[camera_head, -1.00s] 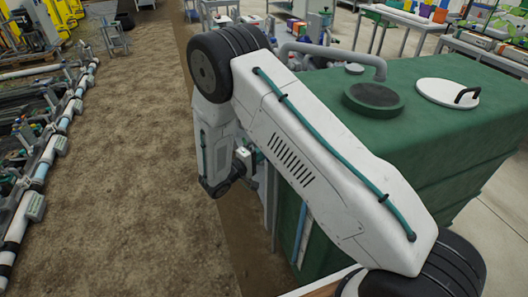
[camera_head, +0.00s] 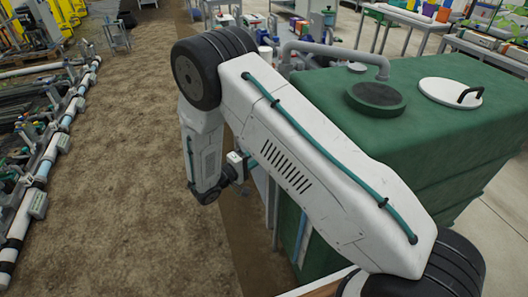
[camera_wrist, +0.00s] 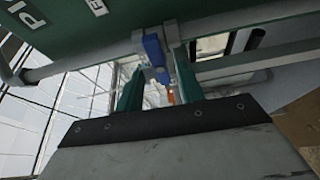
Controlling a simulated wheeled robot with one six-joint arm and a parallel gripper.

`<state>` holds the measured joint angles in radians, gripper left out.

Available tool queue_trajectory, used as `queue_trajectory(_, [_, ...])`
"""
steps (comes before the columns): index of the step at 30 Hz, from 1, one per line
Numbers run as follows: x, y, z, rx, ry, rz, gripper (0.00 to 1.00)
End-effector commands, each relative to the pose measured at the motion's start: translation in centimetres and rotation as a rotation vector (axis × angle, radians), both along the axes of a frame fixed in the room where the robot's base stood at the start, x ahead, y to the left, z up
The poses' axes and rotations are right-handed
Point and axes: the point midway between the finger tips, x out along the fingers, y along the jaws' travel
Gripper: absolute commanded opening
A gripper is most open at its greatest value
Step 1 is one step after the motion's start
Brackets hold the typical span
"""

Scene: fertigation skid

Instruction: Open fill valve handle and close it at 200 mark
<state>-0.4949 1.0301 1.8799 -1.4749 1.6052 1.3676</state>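In the wrist view, a blue valve handle (camera_wrist: 154,52) sits on a grey pipe fitting. My gripper (camera_wrist: 158,85) is open, with its two teal fingers apart. The handle shows between and just beyond the fingertips; I cannot tell whether either finger touches it. The green tank (camera_wrist: 85,25) with white lettering fills the upper left of that view. In the head view, the tank (camera_head: 440,125) stands at the right, and a pale blue and white upright strip (camera_head: 301,236) shows on its near side. No 200 mark is readable. My arm hides the valve and fingers there.
A grey pipe (camera_wrist: 85,60) runs across the wrist view beside the fitting. Pipework (camera_head: 45,170) lines the far left; bare soil (camera_head: 115,190) between is clear.

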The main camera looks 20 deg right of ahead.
Motion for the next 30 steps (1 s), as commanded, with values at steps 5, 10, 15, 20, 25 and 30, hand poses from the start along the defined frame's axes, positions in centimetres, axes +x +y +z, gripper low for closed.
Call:
queue_trajectory(5, [-1.0,2.5,-0.1,0.0,0.0,0.001,0.38])
queue_trajectory(10, [-1.4,3.3,-0.1,0.0,0.0,-0.001,0.38])
queue_trajectory(15, [-1.4,3.3,-0.1,0.0,0.0,-0.001,0.38])
queue_trajectory(20, [-1.4,3.3,-0.1,0.0,0.0,-0.001,0.38])
queue_trajectory(25, [-1.4,3.3,-0.1,-0.006,0.016,-0.001,0.38])
queue_trajectory(30, [-2.6,2.7,-1.0,-0.027,0.179,-0.045,0.38])
